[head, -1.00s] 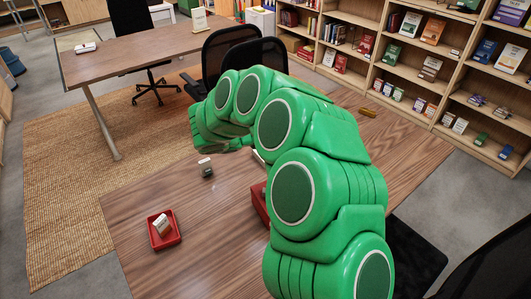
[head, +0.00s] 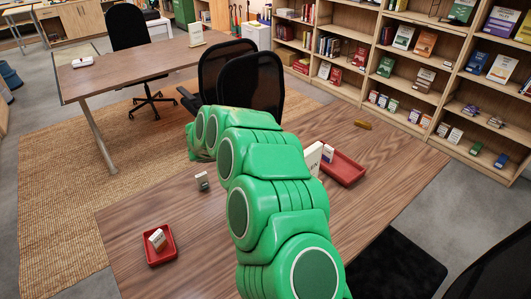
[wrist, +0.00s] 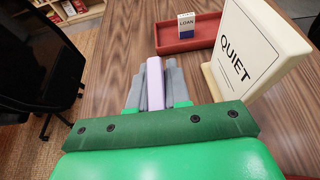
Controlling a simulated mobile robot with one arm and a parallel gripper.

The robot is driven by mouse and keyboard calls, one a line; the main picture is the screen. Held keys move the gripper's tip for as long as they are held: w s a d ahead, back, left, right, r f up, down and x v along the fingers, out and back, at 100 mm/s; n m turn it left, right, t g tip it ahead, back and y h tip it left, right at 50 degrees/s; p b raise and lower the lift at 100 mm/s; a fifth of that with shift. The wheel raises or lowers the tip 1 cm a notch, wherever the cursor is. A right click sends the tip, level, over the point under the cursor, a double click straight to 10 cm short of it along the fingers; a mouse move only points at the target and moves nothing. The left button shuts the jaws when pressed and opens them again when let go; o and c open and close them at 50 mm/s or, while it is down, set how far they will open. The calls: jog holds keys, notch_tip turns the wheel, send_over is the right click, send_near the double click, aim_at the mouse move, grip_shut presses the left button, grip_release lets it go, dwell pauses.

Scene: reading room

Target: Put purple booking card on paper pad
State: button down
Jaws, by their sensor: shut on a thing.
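The purple booking card (wrist: 155,85) shows pale lilac and narrow in the wrist view. It stands between the grey fingers of my gripper (wrist: 157,92), which is shut on it. Wood tabletop shows beyond it. In the head view my green arm hides the gripper and the card. I cannot tell for sure.
A red tray (wrist: 178,43) with a LOAN block (wrist: 186,24) lies ahead. A QUIET sign (wrist: 240,48) stands close on the right. Another red tray (head: 160,257) and a small block (head: 202,181) are on the near table. Black chairs (head: 250,83) stand between the desks.

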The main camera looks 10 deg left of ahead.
jog(key=shift+w+a+f, duration=0.3)
jog(key=shift+w+f, duration=0.75)
jog(key=shift+f, duration=0.05)
jog(key=shift+w+a+f, duration=0.35)
jog(key=shift+w+f, duration=0.65)
jog(key=shift+f, duration=0.1)
jog(key=shift+w+a+f, duration=0.3)
jog(key=shift+w+f, duration=0.75)
jog(key=shift+f, duration=1.65)
jog(key=c, duration=1.1)
grip_release()
jog(key=shift+f, duration=0.1)
jog(key=shift+r, duration=0.2)
jog(key=v, duration=1.2)
